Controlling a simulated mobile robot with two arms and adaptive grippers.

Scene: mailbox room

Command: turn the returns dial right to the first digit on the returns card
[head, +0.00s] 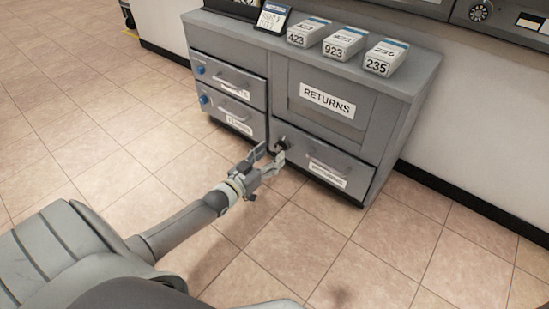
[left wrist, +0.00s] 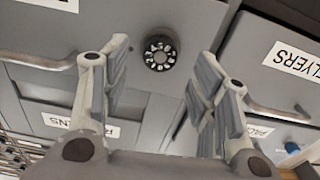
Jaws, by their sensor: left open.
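The returns dial (head: 282,144), a small dark knob, is at the upper left of the lower right drawer front, below the RETURNS panel (head: 327,100). In the left wrist view the dial (left wrist: 159,50) is round and black with white digits in a ring, too small to read surely. My left gripper (head: 270,157) is open in front of the dial. In the wrist view its fingers stand on either side of the dial, apart from it. A small card on a stand (head: 273,17) is on the cabinet top; its writing is unreadable and I cannot tell if it is the returns card.
Three boxes marked 423 (head: 309,31), 923 (head: 345,43) and 235 (head: 385,57) stand on the cabinet top. Drawers with bar handles and blue knobs (head: 199,70) are at the left. Another dial (head: 480,10) is on the wall unit. The tiled floor is clear.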

